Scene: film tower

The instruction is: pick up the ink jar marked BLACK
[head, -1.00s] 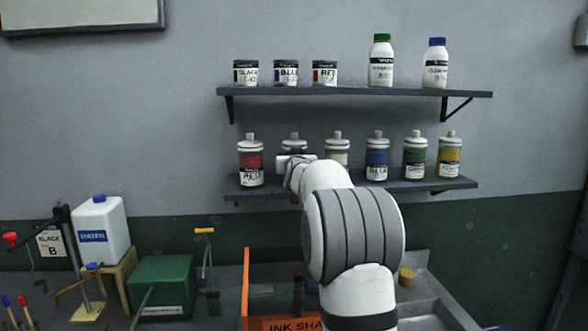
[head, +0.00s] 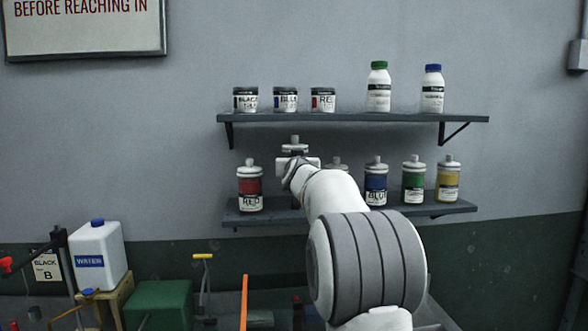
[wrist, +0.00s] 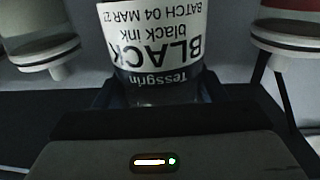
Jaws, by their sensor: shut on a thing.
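The ink jar marked BLACK (wrist: 155,40) fills the top middle of the wrist view, its white label upside down in the picture. My gripper (wrist: 155,98) is shut on it. In the head view the jar's pale cap (head: 294,141) shows above my gripper (head: 297,162), and most of its body is hidden by my wrist. The cap stands higher than the caps of the other jars in the row, so the jar is raised off the lower shelf (head: 400,210).
The red jar (head: 249,187) stands close to the left and a partly hidden jar (head: 337,164) to the right. Blue (head: 375,182), green (head: 413,181) and yellow (head: 448,181) jars stand further right. The upper shelf (head: 360,118) with tins and bottles is just above.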

